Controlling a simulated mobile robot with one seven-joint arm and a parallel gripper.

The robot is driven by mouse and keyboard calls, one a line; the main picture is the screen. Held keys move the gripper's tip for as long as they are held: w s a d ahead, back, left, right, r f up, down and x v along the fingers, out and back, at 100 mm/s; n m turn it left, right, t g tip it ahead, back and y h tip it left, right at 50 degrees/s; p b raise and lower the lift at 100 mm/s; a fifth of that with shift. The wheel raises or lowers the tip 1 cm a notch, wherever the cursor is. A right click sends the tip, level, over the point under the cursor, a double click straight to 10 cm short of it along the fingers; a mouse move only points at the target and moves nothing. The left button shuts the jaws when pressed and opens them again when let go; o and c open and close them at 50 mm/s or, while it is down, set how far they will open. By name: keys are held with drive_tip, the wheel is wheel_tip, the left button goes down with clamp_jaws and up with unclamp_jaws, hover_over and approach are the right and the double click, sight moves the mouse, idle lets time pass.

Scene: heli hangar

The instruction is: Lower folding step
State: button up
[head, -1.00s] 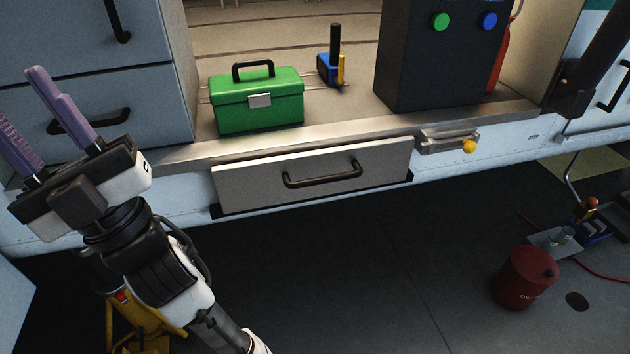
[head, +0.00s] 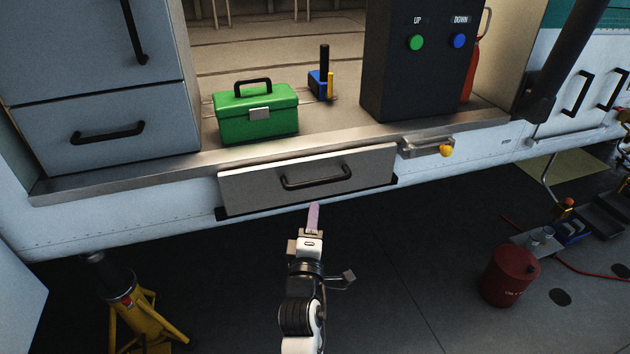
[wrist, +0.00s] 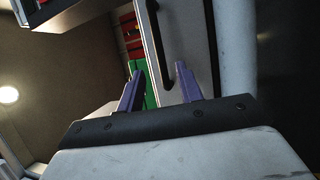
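The folding step appears to be the pale panel (head: 240,190) folded up under the metal door sill, with a black bar handle (head: 316,181) on its face. In the wrist view the handle (wrist: 156,45) runs up the picture beyond the fingers, in front of the pale panel (wrist: 192,40). My gripper (head: 314,206) is just below the handle in the head view, with purple fingers pointing at the panel. In the wrist view my gripper (wrist: 158,78) has its fingers apart with nothing held. Whether a finger touches the handle cannot be told.
A green toolbox (head: 258,120) and a dark box with UP and DOWN buttons (head: 415,75) stand on the sill. A latch with a yellow knob (head: 446,151) is right of the panel.

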sight(317, 182)
drive_tip(key=p+x, duration=0.2)
drive_tip(key=x, duration=0.9)
drive_tip(key=shift+a, duration=0.1)
clamp_jaws()
